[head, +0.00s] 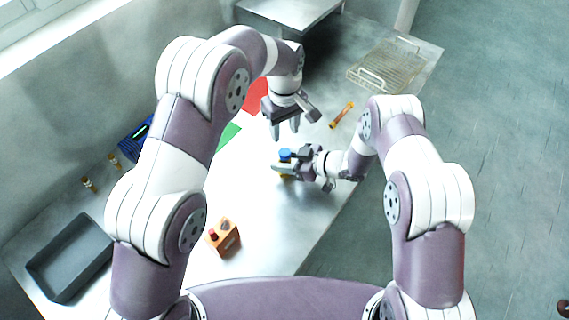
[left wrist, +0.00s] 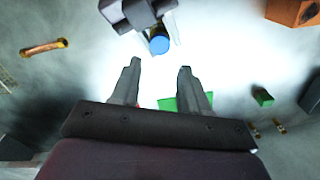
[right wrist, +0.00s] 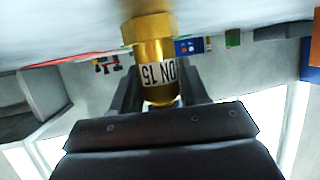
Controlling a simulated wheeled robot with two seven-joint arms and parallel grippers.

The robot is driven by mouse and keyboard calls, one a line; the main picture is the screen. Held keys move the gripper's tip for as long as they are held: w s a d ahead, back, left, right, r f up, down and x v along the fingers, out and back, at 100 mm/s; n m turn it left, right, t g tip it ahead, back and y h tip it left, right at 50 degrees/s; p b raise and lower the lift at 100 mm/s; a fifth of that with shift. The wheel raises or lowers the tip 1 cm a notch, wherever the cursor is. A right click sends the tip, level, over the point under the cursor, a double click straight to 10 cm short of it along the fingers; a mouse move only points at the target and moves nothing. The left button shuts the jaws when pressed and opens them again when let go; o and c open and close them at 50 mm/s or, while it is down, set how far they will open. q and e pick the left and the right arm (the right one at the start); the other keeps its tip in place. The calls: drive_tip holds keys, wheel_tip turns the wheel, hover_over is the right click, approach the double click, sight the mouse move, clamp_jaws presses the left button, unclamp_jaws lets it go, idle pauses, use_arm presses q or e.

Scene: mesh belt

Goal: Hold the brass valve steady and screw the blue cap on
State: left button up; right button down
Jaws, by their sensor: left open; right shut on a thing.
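The brass valve (right wrist: 155,50), with a "DN 15" label, is between the fingers of my right gripper (right wrist: 160,80), which is shut on it. In the head view my right gripper (head: 283,167) is low over the bench, and only a little of the valve shows. The blue cap (head: 285,154) sits at the top of the valve; it also shows as a blue disc in the left wrist view (left wrist: 159,45). Whether it is threaded on, I cannot tell. My left gripper (head: 285,131) is open and empty, apart from the cap and behind it in the head view.
A copper-coloured tube (head: 342,114) and a wire rack (head: 385,80) lie at the back right. An orange box with a red button (head: 224,238) stands in front. A dark tray (head: 50,288) and small brass fittings (head: 88,184) are at left. The bench's right edge is near.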

sight(285, 152)
use_arm(q)
drive_tip(key=shift+f, duration=4.05)
clamp_jaws()
drive_tip(key=shift+o, duration=1.7)
unclamp_jaws()
wheel_tip(285, 152, up, 8)
drive_tip(key=shift+f, duration=0.2)
